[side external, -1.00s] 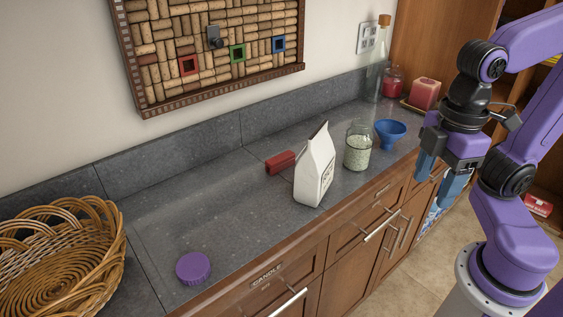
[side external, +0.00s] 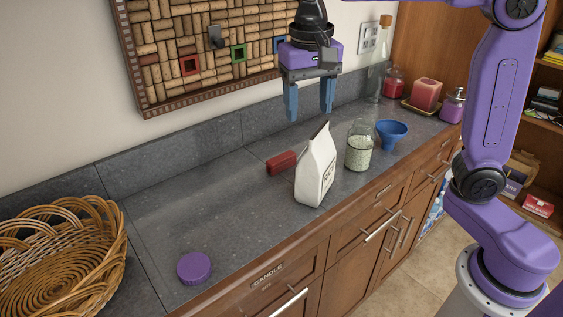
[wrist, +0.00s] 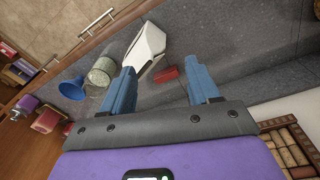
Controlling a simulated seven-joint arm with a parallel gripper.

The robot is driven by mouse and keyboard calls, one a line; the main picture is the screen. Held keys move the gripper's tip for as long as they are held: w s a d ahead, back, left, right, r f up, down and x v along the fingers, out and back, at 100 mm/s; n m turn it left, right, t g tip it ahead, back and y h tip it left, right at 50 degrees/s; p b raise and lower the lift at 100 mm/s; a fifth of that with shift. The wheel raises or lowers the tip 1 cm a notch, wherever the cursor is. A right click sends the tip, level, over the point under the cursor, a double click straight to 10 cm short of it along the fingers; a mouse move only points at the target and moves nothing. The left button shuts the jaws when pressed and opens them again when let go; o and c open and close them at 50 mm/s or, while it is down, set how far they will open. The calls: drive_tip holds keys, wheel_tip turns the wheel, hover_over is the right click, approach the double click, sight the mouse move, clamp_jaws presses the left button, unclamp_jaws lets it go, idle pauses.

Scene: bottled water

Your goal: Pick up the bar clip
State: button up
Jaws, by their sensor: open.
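The bar clip looks to be the small red bar (side external: 281,162) lying on the grey counter, just left of and behind the white bag. My gripper (side external: 309,114) is open and empty, above the counter with its blue fingers pointing down. It is higher than the clip and apart from it. In the wrist view, the clip (wrist: 165,75) shows between the two blue fingers, beyond their tips, with nothing hiding it.
A white paper bag (side external: 315,172) stands close to the clip. A glass jar (side external: 358,150) and blue funnel (side external: 391,132) are to its right. A purple lid (side external: 194,268) and wicker basket (side external: 60,265) are at left. A cork board (side external: 215,45) hangs behind.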

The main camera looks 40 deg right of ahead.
drive_tip(key=w+d+f+m, duration=0.2)
drive_tip(key=w+m, duration=0.6)
drive_tip(key=w, duration=0.3)
drive_tip(key=m+h, duration=0.1)
drive_tip(key=m, duration=0.5)
hover_over(281, 157)
drive_tip(key=a, duration=0.1)
drive_tip(key=shift+g, duration=0.3)
wheel_tip(281, 157, down, 19)
drive_tip(key=shift+r, duration=0.1)
drive_tip(key=shift+d+f, duration=0.2)
drive_tip(key=shift+f, duration=0.65)
drive_tip(key=shift+d+f, duration=0.2)
drive_tip(key=shift+f, duration=0.7)
drive_tip(key=shift+d+f, duration=0.2)
drive_tip(key=shift+f, duration=0.65)
drive_tip(key=shift+f, duration=0.25)
drive_tip(key=c, duration=1)
